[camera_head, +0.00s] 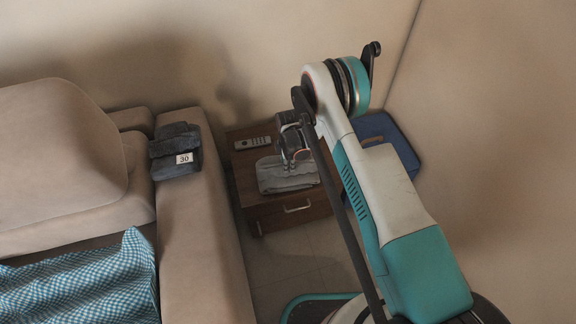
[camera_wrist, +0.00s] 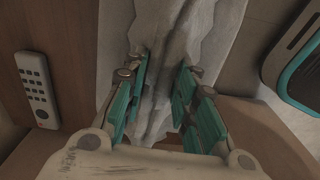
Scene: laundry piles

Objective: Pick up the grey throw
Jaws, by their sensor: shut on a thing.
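The grey throw (camera_head: 287,175) lies folded on the front part of the wooden side table in the head view. In the wrist view the grey throw (camera_wrist: 170,40) is bunched between the fingers and runs away from them toward the top of the picture. My gripper (camera_head: 290,163) is over the throw, fingers pointing down at it. In the wrist view my gripper (camera_wrist: 163,82) has its teal finger pads on both sides of a ridge of the cloth, shut on it. The underside of the throw is hidden.
A remote (camera_head: 252,143) lies on the side table (camera_head: 297,216) behind the throw. A blue box (camera_head: 387,135) stands right of the table. Dark folded cloth with a "30" tag (camera_head: 184,158) rests on the sofa arm (camera_head: 200,240). A blue checked cloth (camera_head: 90,285) lies on the sofa.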

